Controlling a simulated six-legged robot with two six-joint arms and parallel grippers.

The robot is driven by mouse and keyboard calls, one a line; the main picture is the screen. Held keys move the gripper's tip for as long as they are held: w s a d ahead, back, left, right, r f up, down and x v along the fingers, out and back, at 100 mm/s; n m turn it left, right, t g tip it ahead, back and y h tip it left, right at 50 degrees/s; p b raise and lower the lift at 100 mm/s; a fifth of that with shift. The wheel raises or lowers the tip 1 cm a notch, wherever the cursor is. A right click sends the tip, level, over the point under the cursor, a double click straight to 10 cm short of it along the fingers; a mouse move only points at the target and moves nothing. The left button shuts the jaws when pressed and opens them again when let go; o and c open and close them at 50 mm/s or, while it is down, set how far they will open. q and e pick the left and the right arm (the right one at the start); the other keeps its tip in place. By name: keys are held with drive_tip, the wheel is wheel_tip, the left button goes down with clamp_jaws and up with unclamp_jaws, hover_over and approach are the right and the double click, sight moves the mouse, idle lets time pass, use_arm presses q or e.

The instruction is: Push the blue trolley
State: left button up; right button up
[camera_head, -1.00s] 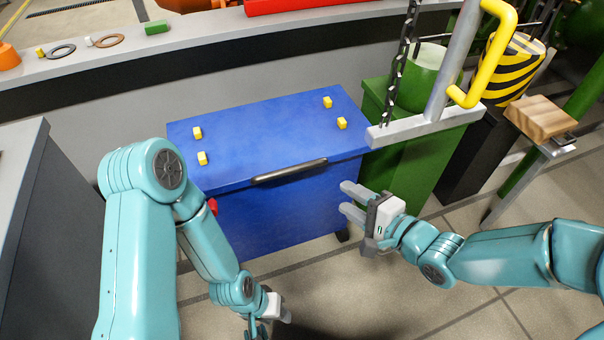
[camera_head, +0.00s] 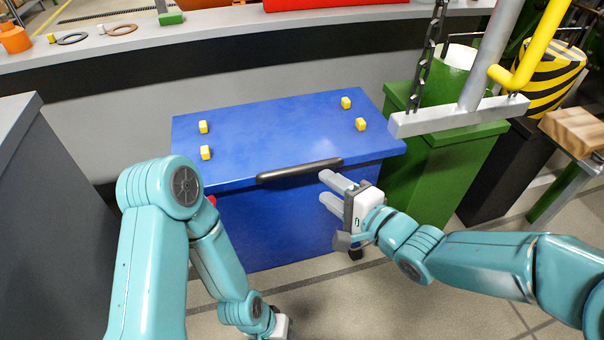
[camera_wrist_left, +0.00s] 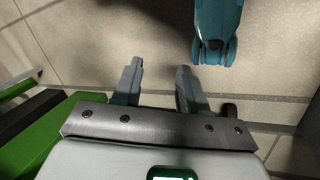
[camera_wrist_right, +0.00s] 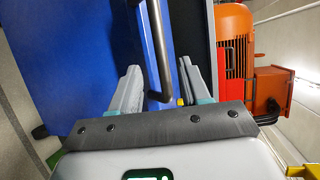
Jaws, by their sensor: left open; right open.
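The blue trolley (camera_head: 270,120) stands ahead of me in the head view, with several small yellow blocks on its top and a dark handle bar (camera_head: 299,171) along its near top edge. My right gripper (camera_head: 328,189) is open at the right end of the handle, in front of the trolley's near face. In the right wrist view the handle (camera_wrist_right: 157,50) runs up between the two spread fingers (camera_wrist_right: 158,92); I cannot tell whether they touch it. My left gripper hangs low at the bottom edge of the head view, its fingers cut off. In the left wrist view its fingers (camera_wrist_left: 156,85) are open and empty over the floor.
A grey cabinet (camera_head: 50,200) stands at left. A green bin (camera_head: 440,165) stands right of the trolley, with a hanging grey bar and yellow handle (camera_head: 530,50) above it. A grey ledge wall (camera_head: 330,60) runs behind the trolley. Tiled floor (camera_head: 400,300) is open in front.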

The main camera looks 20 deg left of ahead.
sight(304, 171)
drive_tip(key=b+x, duration=0.2)
drive_tip(key=x, duration=0.6)
drive_tip(key=shift+w+a+f, duration=0.2)
drive_tip(key=shift+w+a, duration=0.3)
drive_tip(key=shift+a, duration=0.15)
use_arm(q)
drive_tip(key=f, duration=0.1)
drive_tip(key=w+f, duration=0.1)
drive_tip(key=f, duration=0.1)
drive_tip(key=shift+w+a+t, duration=0.15)
drive_tip(key=shift+a+t, duration=0.15)
use_arm(e)
clamp_jaws()
